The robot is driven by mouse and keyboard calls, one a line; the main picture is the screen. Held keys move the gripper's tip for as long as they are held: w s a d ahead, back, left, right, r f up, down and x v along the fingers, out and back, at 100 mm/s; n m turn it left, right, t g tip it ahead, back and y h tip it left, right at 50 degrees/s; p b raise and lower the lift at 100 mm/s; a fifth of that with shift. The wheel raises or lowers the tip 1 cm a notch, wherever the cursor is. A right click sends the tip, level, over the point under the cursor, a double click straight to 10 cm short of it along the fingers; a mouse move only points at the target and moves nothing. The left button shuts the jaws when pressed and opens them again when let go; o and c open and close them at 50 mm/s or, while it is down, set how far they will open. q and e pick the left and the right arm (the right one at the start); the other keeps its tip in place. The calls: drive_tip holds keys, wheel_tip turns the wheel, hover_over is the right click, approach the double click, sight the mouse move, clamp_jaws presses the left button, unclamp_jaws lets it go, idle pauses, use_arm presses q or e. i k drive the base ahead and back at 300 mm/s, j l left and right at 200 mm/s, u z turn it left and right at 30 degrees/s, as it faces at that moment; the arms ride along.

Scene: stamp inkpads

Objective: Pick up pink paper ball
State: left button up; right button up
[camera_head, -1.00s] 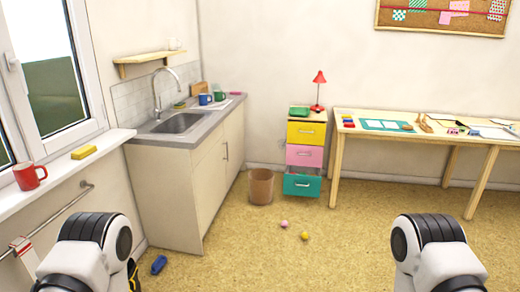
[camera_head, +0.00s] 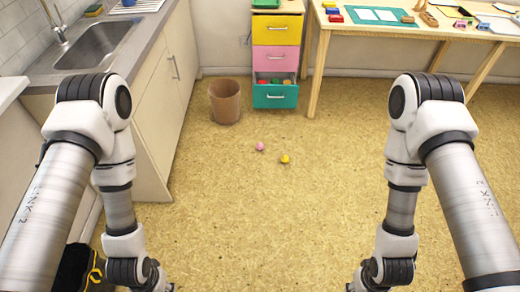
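The pink paper ball (camera_head: 260,146) lies on the speckled tan floor, a little above the middle of the view. A yellow ball (camera_head: 285,159) lies just to its right and slightly nearer me. Both are small and clear of other things. My two arms come down at the left and right sides of the view, well apart from the balls. Both of my grippers are out of the picture below the bottom edge.
A brown waste bin (camera_head: 225,101) stands behind and left of the balls. A drawer unit (camera_head: 276,62) has its teal bottom drawer partly open. A sink counter (camera_head: 150,65) runs along the left, a wooden table (camera_head: 320,48) stands at back right.

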sight(259, 146)
drive_tip(key=u, duration=0.2)
drive_tip(key=i+l+u, duration=0.65)
drive_tip(key=l+u, duration=0.2)
drive_tip(key=i+l+u, duration=0.25)
drive_tip(key=l, duration=0.2)
drive_tip(key=i+l, duration=0.15)
drive_tip(key=l, duration=0.25)
drive_tip(key=i+l, duration=0.1)
drive_tip(key=l, duration=0.3)
drive_tip(key=i+l, duration=0.15)
drive_tip(key=l, duration=0.25)
drive_tip(key=i+l+u, duration=0.1)
drive_tip(key=l, duration=0.3)
drive_tip(key=i+l, duration=0.15)
drive_tip(key=l, duration=0.25)
drive_tip(key=i+l, duration=0.1)
drive_tip(key=l, duration=0.35)
drive_tip(key=i+l, duration=0.1)
drive_tip(key=l, duration=0.3)
drive_tip(key=i+l+u, duration=0.1)
drive_tip(key=l, duration=0.3)
